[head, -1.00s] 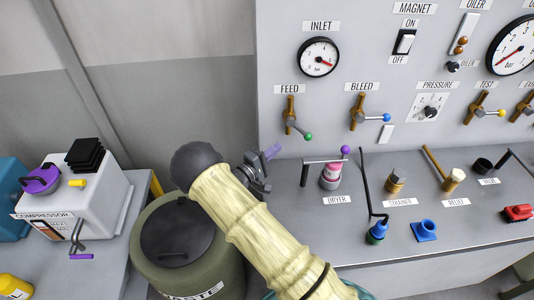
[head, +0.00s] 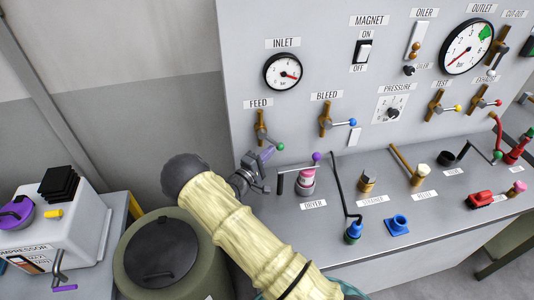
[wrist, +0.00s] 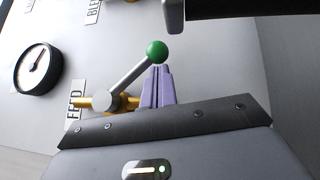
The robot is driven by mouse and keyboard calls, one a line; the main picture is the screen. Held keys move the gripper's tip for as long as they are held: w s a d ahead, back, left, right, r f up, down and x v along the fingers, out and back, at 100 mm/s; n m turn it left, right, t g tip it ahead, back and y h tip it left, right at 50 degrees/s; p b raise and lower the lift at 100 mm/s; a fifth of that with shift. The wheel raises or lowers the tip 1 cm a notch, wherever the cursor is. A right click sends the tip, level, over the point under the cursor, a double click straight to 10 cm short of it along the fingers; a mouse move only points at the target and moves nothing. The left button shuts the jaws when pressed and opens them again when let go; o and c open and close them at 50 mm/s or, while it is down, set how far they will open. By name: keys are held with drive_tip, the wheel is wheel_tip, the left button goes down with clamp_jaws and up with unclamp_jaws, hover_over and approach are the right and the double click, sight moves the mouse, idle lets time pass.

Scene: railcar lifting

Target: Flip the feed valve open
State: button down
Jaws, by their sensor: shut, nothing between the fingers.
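The feed valve (head: 261,128) is a brass fitting under the FEED label on the grey panel. Its grey lever ends in a green ball (head: 280,146) and slants down to the right in the head view. In the wrist view the lever (wrist: 127,77) and green ball (wrist: 157,51) stand just beyond my fingertips. My gripper (head: 268,153) is shut and empty, with its purple fingers just below the lever. In the wrist view the fingers (wrist: 158,82) overlap the area by the ball; I cannot tell whether they touch it.
The bleed valve (head: 326,119) with a blue ball is to the right of the feed valve. The dryer (head: 307,181) with its purple-tipped handle stands on the shelf below, close to my gripper. A waste bin (head: 135,282) is below left.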

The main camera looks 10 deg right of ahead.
drive_tip(key=d+n+t+b, duration=0.1)
drive_tip(key=b, duration=0.1)
drive_tip(key=d+r+n+h+b, duration=0.1)
drive_tip(key=b, duration=0.1)
drive_tip(key=shift+d+t+b, duration=0.3)
drive_tip(key=shift+t, duration=0.1)
